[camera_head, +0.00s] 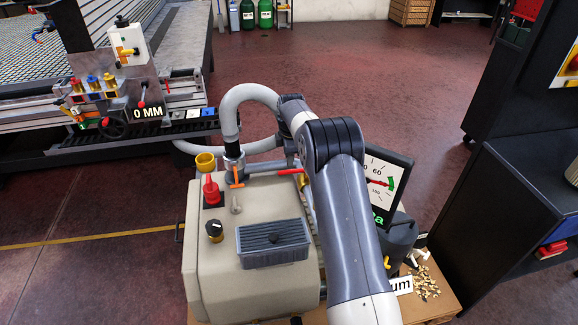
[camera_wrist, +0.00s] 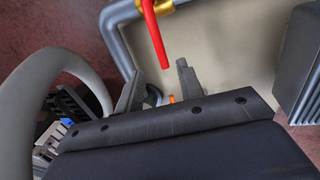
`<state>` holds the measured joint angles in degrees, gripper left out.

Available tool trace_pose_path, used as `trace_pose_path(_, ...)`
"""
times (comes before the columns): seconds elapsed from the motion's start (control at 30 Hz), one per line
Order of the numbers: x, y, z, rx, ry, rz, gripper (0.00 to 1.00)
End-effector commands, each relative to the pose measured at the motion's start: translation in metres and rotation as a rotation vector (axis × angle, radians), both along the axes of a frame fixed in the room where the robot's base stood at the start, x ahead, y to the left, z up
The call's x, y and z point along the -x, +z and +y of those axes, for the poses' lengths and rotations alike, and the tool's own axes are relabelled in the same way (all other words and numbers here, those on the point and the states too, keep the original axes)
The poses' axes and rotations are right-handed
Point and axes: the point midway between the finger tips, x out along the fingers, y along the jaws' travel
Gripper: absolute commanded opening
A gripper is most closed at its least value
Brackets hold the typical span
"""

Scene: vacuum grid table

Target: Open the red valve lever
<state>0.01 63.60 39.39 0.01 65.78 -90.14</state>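The red valve lever (camera_head: 290,171) shows in the head view as a short red bar just left of my arm, on top of the beige vacuum unit (camera_head: 200,255). In the wrist view the red lever (camera_wrist: 154,38) hangs down from a brass fitting (camera_wrist: 150,8) at the top. My gripper (camera_wrist: 158,88) is open, with its two grey fingers apart. The lever's lower end appears in line with the gap between the fingers, and nothing is visibly gripped. In the head view my arm hides most of the gripper.
A grey hose (camera_head: 232,115) loops up left of my arm. An orange lever (camera_head: 235,180), a red fitting (camera_head: 211,190), a black knob (camera_head: 214,231) and a dark grey finned box (camera_head: 272,240) sit on the unit. A gauge panel (camera_head: 380,185) stands right of my arm.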

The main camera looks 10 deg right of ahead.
Motion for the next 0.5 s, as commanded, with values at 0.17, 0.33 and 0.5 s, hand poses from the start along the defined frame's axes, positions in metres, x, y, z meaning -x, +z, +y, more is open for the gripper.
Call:
trace_pose_path(0.17, -0.006, -0.036, 0.0, 0.0, -0.001, 0.003, 0.36)
trace_pose_path(0.33, -0.011, -0.06, 0.0, 0.0, -0.002, 0.002, 0.36)
trace_pose_path(0.5, -0.014, -0.071, 0.0, 0.0, -0.002, -0.001, 0.36)
